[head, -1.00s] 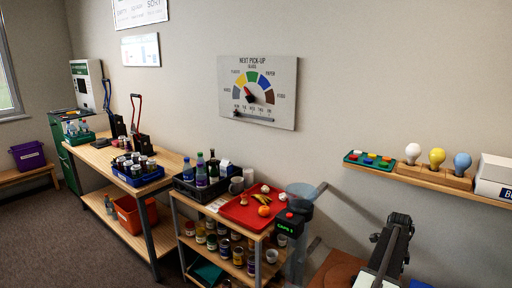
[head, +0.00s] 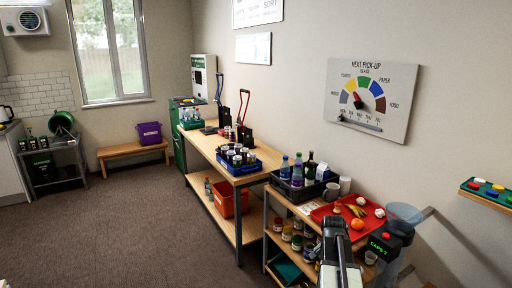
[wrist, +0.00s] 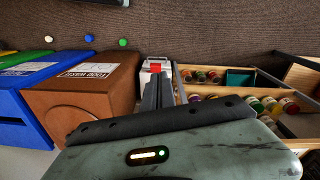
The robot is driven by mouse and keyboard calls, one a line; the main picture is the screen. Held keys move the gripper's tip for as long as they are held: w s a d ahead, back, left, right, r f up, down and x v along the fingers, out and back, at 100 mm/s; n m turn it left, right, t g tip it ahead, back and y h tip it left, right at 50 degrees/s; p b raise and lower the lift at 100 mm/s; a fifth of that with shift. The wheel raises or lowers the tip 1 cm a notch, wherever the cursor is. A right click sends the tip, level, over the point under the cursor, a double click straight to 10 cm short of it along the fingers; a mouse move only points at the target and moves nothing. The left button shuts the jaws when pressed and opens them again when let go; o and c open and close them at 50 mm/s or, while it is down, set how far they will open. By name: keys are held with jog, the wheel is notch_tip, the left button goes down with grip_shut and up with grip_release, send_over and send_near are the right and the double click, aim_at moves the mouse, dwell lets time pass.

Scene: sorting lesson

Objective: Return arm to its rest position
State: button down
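My arm rises from the bottom edge of the head view, and its dark upper end (head: 335,228) overlaps the front of the shelf cart. In the wrist view my gripper (wrist: 157,78) shows as two dark fingers lying close together, with nothing visible between them. They point toward a small white and red thing (wrist: 155,66) on the floor side; I cannot tell what it is. No held object shows.
A cart carries a red tray (head: 318,213) with fruit and a dark bottle crate (head: 283,187). A wooden workbench (head: 205,145) stands behind it. A brown bin (wrist: 85,90) and blue bin (wrist: 20,125) are left in the wrist view. Carpet (head: 130,220) is clear at left.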

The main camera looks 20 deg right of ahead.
jog(key=w+a+n, duration=0.2)
jog(key=a+n, duration=0.4)
jog(key=a, duration=1.2)
jog(key=w+a+r+n+p, duration=0.1)
jog(key=a+n, duration=0.6)
jog(key=a, duration=1.1)
jog(key=shift+w+r+n+y, duration=0.2)
jog(key=shift+w+n+y, duration=0.1)
jog(key=shift+w, duration=0.25)
